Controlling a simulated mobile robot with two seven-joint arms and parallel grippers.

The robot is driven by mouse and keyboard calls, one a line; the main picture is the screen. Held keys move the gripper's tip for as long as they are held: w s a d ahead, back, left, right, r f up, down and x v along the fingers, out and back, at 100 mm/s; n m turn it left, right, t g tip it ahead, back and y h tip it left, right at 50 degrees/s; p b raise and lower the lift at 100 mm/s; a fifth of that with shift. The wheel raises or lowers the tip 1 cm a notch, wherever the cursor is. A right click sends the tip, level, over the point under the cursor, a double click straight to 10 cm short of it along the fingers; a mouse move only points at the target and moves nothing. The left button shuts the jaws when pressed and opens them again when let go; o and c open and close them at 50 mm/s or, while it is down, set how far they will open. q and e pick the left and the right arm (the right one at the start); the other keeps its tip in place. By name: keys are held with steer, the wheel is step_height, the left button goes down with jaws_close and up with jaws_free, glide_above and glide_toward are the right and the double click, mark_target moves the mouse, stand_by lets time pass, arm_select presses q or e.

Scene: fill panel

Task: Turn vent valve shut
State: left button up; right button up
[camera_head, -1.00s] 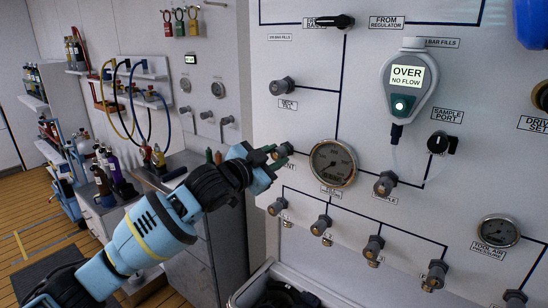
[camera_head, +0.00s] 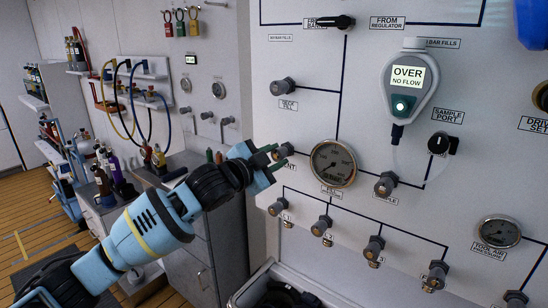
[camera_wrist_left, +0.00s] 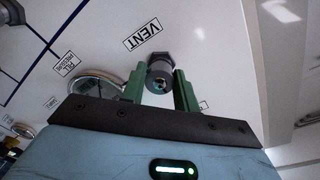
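The vent valve is a dark round knob (camera_wrist_left: 160,75) on the white panel, beside the VENT label (camera_wrist_left: 142,34) in the left wrist view. My left gripper (camera_wrist_left: 160,90) has its two green fingers apart, one on each side of this knob. I cannot tell whether they press on it. In the head view my left gripper (camera_head: 279,157) is at the panel, left of the large gauge, and hides most of the vent valve. The right gripper is not in view.
The large round gauge (camera_head: 333,163) is close to the right of my left gripper. Several fill valves stick out below, such as one knob (camera_head: 322,225). A grey meter (camera_head: 408,83) reads OVER, NO FLOW. An open bin (camera_head: 262,278) stands under the panel.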

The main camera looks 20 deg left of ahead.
arm_select(q)
steer(key=o, duration=0.4)
steer(key=shift+o, duration=0.2)
steer(key=shift+s, duration=0.1)
steer(key=v, duration=0.7)
steer(key=shift+s, duration=0.3)
steer(key=shift+a, duration=0.15)
steer(key=s+d+f+n+g, duration=0.1)
steer(key=s+f+n, duration=0.15)
steer(key=f, duration=0.65)
steer(key=s+d+f+n+g+y, duration=0.1)
steer(key=s+f, duration=0.3)
steer(key=f, duration=0.5)
steer(key=s+d+f+n+g, duration=0.1)
steer(key=s+d+f+n, duration=0.15)
steer(key=f, duration=0.75)
steer(key=s+a+f+n+g+y, duration=0.1)
steer(key=s+f+n+g+y, duration=0.1)
steer(key=s+f, duration=0.8)
steer(key=s+a+f+n+g+y, duration=0.1)
steer(key=s+a+f+n, duration=0.1)
steer(key=s+f, duration=0.8)
steer(key=s+n, duration=0.1)
steer(key=s, duration=0.5)
steer(key=shift+f+g+y, duration=0.4)
